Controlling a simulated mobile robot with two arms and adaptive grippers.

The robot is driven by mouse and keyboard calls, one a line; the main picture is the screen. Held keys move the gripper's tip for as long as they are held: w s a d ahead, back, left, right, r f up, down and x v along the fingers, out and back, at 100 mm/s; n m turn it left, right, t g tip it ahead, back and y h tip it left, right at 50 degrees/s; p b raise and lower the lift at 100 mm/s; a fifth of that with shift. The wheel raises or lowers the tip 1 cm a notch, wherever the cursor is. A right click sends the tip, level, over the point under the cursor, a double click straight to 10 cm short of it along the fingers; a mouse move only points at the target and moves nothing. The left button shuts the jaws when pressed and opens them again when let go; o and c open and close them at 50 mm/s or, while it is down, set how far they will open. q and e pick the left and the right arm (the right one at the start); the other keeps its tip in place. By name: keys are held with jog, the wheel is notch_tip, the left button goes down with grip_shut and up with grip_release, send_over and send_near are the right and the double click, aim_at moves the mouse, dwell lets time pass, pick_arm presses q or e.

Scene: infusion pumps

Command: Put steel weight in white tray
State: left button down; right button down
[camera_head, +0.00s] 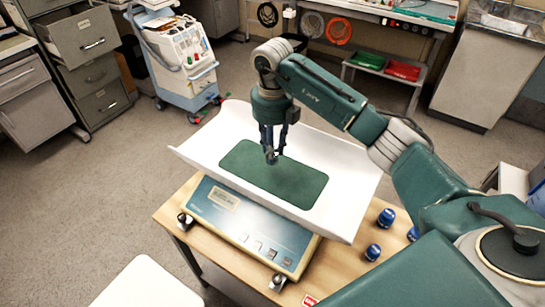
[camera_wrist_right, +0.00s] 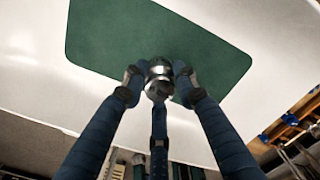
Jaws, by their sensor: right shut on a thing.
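The white tray (camera_head: 203,152) is a wide, curved pan on top of a scale (camera_head: 245,232), with a dark green mat (camera_head: 305,186) on its floor. My right gripper (camera_head: 271,155) points down over the mat, inside the tray's outline. In the right wrist view, the fingers of this gripper (camera_wrist_right: 157,82) are closed around the shiny steel weight (camera_wrist_right: 158,72), with the green mat behind it. The fingers mostly hide the weight in the head view. I cannot tell whether the weight touches the mat. My left gripper is not in view.
The scale stands on a wooden table (camera_head: 340,262). Several blue-topped items (camera_head: 386,217) stand right of the tray. Small metal pieces (camera_head: 278,283) sit at the scale's front corners. A white surface (camera_head: 145,285) is at lower left. A medical cart (camera_head: 180,62) stands behind, with open floor between.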

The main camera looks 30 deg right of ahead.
notch_tip(320, 180, down, 3)
jog(key=shift+f+p, duration=0.2)
jog(key=shift+p, duration=0.2)
jog(key=shift+f, duration=0.2)
jog(key=shift+f, duration=0.1)
jog(key=c, duration=1.4)
grip_release()
jog(key=shift+f, duration=0.1)
jog(key=shift+o, duration=0.2)
jog(key=shift+r, duration=0.45)
notch_tip(320, 180, up, 12)
jog(key=shift+f+b, duration=0.25)
jog(key=shift+b, duration=0.95)
